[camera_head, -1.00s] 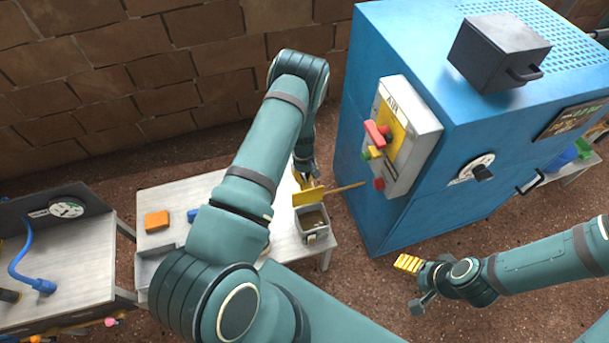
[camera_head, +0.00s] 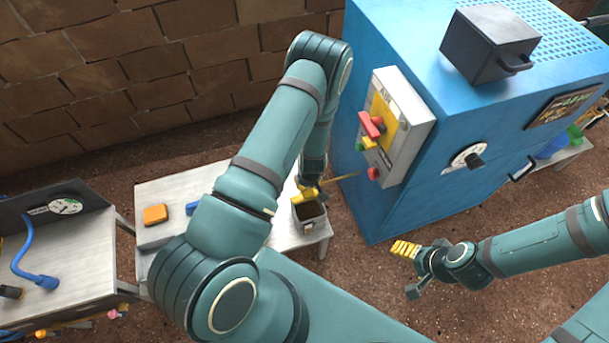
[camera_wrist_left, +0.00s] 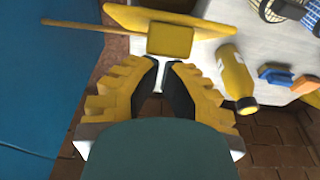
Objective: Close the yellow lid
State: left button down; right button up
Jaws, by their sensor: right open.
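The yellow lid (camera_head: 307,194) is at the back edge of a small grey box (camera_head: 310,214) on the white table. The box's dark inside shows, so the lid stands open. In the left wrist view, a yellow plate with a yellow block (camera_wrist_left: 170,40) lies just past the fingertips. My left gripper (camera_wrist_left: 163,66) is at the lid. Its black fingertips are close together with a narrow gap, and whether they grip the lid is unclear. My right gripper (camera_head: 408,258) is open and empty, low at the right, away from the box.
A blue machine (camera_head: 372,205) with a control panel stands right of the table. A thin wooden stick (camera_wrist_left: 85,27) sticks out beside the lid. A yellow bottle (camera_wrist_left: 238,75) lies near the left gripper. An orange block (camera_head: 155,214) is on the table's left part.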

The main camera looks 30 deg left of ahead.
pick_arm(q)
jog(key=shift+s+d+f+t+y, duration=0.25)
jog(key=shift+s+d+t+y, duration=0.2)
jog(key=shift+d, duration=0.2)
jog(key=shift+s+d+f, duration=0.1)
jog(key=shift+s+d, duration=0.15)
jog(key=s+d+f+b, duration=0.4)
jog(key=f, duration=0.1)
jog(key=shift+d+b, duration=0.3)
jog(key=shift+f, duration=0.1)
jog(key=shift+f, duration=0.1)
